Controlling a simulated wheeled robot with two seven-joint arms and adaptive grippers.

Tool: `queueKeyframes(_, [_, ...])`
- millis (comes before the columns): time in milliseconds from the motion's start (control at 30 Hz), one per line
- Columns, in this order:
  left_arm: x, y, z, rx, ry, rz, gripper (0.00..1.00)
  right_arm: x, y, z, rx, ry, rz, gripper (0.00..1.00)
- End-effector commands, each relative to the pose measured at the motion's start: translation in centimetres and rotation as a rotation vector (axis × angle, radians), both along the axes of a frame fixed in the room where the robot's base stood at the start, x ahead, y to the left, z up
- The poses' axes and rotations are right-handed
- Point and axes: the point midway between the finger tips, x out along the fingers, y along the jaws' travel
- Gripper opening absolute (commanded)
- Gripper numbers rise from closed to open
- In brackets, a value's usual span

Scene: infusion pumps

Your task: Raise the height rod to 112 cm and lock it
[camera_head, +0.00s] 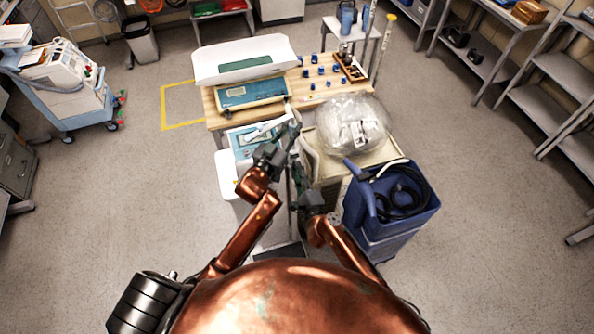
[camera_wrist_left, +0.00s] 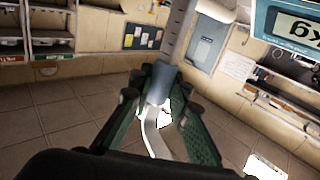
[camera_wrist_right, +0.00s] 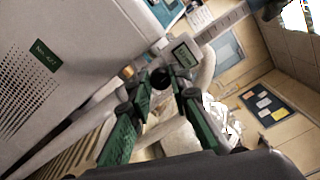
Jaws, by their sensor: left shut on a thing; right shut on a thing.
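The height rod shows in the left wrist view (camera_wrist_left: 181,32) as a pale, slim bar, and in the right wrist view (camera_wrist_right: 224,22) with graduation marks. My left gripper (camera_head: 286,137) is shut on a grey-blue sleeve (camera_wrist_left: 162,78) with a curved pale arm (camera_wrist_left: 152,132) below it in that picture. My right gripper (camera_head: 297,178) is shut on a round black knob (camera_wrist_right: 161,79), beside a small grey display (camera_wrist_right: 184,56) on the rod's collar. The display's digits are too small to read. In the head view my grippers and arms hide most of the rod.
A wooden table (camera_head: 222,121) with trays and blue blocks lies beyond. A cream cart (camera_head: 372,160) bearing a clear bag (camera_head: 352,124) and a blue bin (camera_head: 411,219) crowd the right.

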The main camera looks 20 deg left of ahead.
Motion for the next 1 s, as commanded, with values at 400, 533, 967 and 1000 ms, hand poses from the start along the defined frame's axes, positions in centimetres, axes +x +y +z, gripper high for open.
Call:
queueKeyframes(400, [0.0, 0.1, 0.1, 0.001, -0.003, 0.001, 0.00, 0.0, -0.1, -0.2, -0.002, 0.002, -0.002, 0.25])
queueKeyframes(533, [0.0, 0.1, 0.1, 0.001, -0.003, 0.001, 0.00, 0.0, -0.1, -0.1, -0.002, 0.002, -0.001, 0.34])
queueKeyframes(967, [0.0, 0.0, 0.1, 0.001, -0.003, 0.001, 0.00, -0.7, -0.7, -0.1, -0.001, 0.000, -0.002, 0.36])
queueKeyframes(1000, [0.0, 0.0, 0.1, 0.001, -0.003, 0.001, 0.00, -1.1, -1.0, -0.1, 0.000, 0.001, -0.002, 0.36])
